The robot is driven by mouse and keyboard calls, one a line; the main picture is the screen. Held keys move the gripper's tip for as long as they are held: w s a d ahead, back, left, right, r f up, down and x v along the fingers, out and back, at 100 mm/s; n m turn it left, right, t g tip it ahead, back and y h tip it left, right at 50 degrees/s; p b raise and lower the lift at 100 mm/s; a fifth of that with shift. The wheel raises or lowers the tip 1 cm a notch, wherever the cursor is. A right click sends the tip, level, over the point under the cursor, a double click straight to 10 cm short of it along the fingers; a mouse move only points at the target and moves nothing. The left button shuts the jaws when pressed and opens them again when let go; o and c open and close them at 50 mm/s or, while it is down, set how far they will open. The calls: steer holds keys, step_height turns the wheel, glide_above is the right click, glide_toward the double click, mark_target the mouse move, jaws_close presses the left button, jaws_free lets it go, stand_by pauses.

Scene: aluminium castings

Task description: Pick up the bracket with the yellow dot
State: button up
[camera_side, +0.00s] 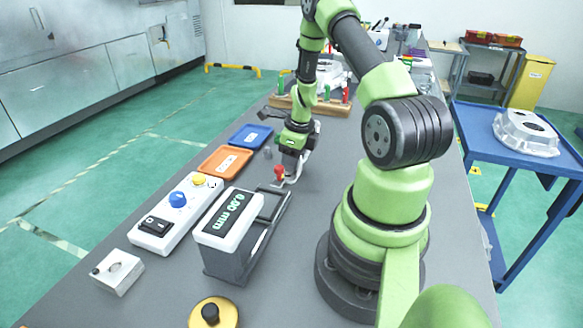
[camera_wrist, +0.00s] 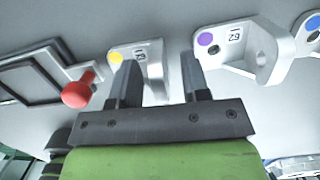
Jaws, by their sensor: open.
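The bracket with the yellow dot (camera_wrist: 152,57) is a pale grey casting with a dark printed number. It lies at the upper middle of the wrist view. My gripper (camera_wrist: 159,58) is open. Its left finger covers part of this bracket, and its right finger is just right of it, with no clear contact. In the side view my gripper (camera_side: 294,160) points down low over the bench, beside a red knob. The brackets are hard to make out there.
A bracket with a purple dot (camera_wrist: 243,44) lies to the right, and one with a blue dot (camera_wrist: 311,32) beyond it. The red knob (camera_wrist: 78,91) stands close on the left. A gauge with a display (camera_side: 229,218), orange tray (camera_side: 224,162) and blue tray (camera_side: 251,135) stand nearby.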

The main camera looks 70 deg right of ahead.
steer(key=shift+c, duration=0.2)
jaws_close()
steer(key=shift+r, duration=0.1)
